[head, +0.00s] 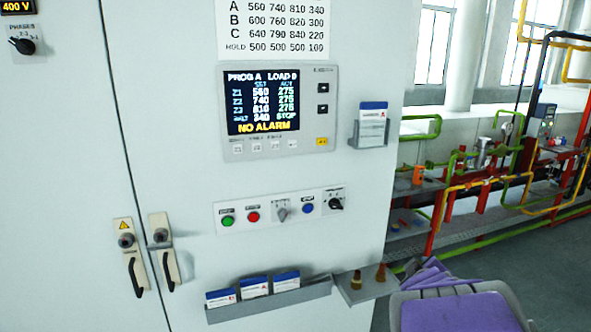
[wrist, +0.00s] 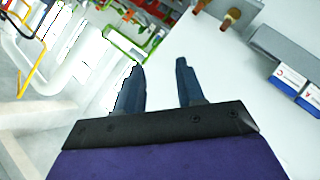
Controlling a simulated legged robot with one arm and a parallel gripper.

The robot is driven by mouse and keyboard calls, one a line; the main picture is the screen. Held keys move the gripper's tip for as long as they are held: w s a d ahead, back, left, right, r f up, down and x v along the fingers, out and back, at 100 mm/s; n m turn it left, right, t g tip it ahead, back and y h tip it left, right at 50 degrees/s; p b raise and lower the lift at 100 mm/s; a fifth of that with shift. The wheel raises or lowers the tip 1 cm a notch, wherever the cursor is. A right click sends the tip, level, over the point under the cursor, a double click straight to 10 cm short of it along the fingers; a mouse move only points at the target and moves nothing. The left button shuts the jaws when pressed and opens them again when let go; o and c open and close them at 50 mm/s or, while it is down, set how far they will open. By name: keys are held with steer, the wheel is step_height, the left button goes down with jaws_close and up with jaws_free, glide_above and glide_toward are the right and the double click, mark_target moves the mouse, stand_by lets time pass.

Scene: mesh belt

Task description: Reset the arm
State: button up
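My gripper (wrist: 159,66) shows in the wrist view with two dark blue fingers standing apart. The gap between them is empty, with only the pale cabinet surface behind it. In the head view, my purple and grey arm (head: 455,305) is at the bottom right, beside the cabinet's right edge. The fingers cannot be made out in that view.
A pale control cabinet (head: 180,100) carries a lit display (head: 262,100) and a switch strip (head: 282,209). A card rack (head: 270,300) and a small shelf (head: 368,289) with two brownish objects jut out near my arm. Coloured pipes (head: 470,180) stand behind at right.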

steer(key=s+a+f+m+g+y, duration=0.1)
steer(key=s+a+g, duration=0.3)
steer(key=s, duration=0.9)
steer(key=s+a+f+m+g+y, duration=0.1)
steer(key=s+a+f+m+g, duration=0.2)
steer(key=s, duration=1)
steer(key=s+a+f+m+g+y, duration=0.2)
steer(key=s+a+f+g, duration=0.2)
steer(key=s, duration=0.9)
steer(key=a+g, duration=0.3)
steer(key=a, duration=0.1)
steer(key=shift+m, duration=0.4)
steer(key=shift+a, duration=0.15)
